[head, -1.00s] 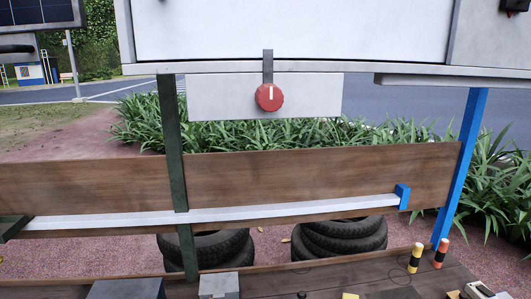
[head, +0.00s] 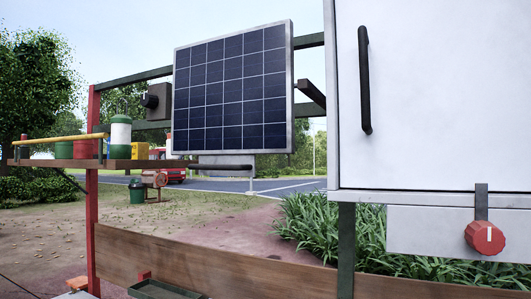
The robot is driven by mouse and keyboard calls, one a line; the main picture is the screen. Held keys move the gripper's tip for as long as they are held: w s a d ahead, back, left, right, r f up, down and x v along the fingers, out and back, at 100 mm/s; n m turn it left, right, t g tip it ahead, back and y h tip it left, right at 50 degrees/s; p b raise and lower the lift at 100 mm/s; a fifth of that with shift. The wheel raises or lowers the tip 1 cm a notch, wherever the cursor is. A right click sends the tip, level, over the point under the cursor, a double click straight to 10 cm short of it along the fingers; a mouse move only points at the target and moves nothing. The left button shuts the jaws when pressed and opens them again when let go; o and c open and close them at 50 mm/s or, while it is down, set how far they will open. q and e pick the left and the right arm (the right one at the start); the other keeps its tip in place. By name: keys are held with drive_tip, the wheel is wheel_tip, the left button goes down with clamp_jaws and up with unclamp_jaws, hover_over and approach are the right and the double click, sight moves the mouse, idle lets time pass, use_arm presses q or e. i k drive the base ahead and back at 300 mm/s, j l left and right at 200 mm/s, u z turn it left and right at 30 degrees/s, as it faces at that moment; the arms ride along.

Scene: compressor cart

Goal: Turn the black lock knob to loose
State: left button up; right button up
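A black knob (head: 150,100) sits on the face of a dark grey box (head: 160,101), just left of the solar panel (head: 233,90). The knob is small in the head view, and I cannot read its setting. The panel is tilted on a dark green frame. A dark bar with a rounded end (head: 215,166) runs below the panel's lower edge. Neither of my grippers is in view.
A white cabinet (head: 430,110) with a black handle (head: 365,80) fills the right, with a red knob (head: 485,237) below it. A shelf (head: 120,164) with canisters stands at left. A wooden board (head: 220,268) crosses the bottom.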

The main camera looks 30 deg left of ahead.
sight(148, 101)
drive_tip(key=k+u, duration=0.1)
drive_tip(key=u, duration=1.05)
drive_tip(key=i+l, duration=0.1)
drive_tip(key=k+j, duration=0.1)
